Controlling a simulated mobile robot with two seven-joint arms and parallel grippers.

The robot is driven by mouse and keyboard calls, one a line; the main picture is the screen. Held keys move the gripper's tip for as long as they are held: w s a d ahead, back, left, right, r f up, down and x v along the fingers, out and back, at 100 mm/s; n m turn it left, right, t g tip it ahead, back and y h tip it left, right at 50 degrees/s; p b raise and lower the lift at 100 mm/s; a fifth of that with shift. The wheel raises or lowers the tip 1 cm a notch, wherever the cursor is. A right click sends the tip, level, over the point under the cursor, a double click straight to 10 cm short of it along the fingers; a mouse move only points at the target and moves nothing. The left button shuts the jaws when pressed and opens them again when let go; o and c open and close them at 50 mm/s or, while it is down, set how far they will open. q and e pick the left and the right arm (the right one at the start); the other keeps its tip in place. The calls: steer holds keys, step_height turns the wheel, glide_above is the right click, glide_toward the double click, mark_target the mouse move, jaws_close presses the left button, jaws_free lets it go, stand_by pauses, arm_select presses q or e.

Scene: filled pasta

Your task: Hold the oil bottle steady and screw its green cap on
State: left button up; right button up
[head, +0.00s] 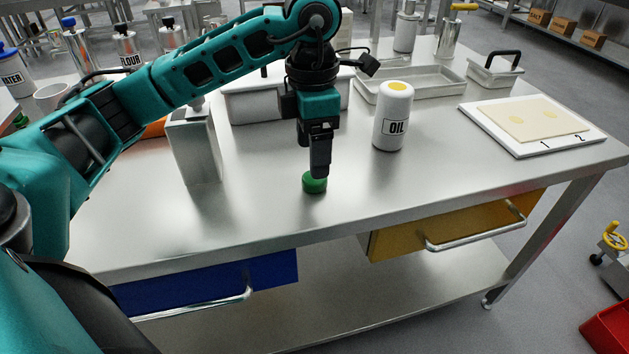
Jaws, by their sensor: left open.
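The white oil bottle (391,122), labelled OIL, stands upright on the steel table. Its top is uncapped and shows a yellow disc. The green cap (314,184) lies on the table near the front edge, left of the bottle and nearer to me. My left gripper (319,172) points straight down just above the cap, its fingers overlapping the cap's top edge in the picture. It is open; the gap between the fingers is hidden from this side. I cannot tell whether the fingers touch the cap. My right gripper is not in view.
A grey metal box (193,146) stands left of the gripper. A lidded white container (252,103) and a shallow tray (425,82) are behind. A white board (480,118) with a dough sheet lies at right. The table front between cap and board is clear.

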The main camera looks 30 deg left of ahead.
arm_select(q)
steer(key=f+b, duration=0.1)
steer(key=f, duration=0.4)
steer(key=shift+w+d+f+b, duration=0.1)
steer(key=shift+w+f+b, duration=0.1)
steer(key=shift+b, duration=0.15)
steer(key=shift+r, duration=0.1)
steer(key=c, duration=1.1)
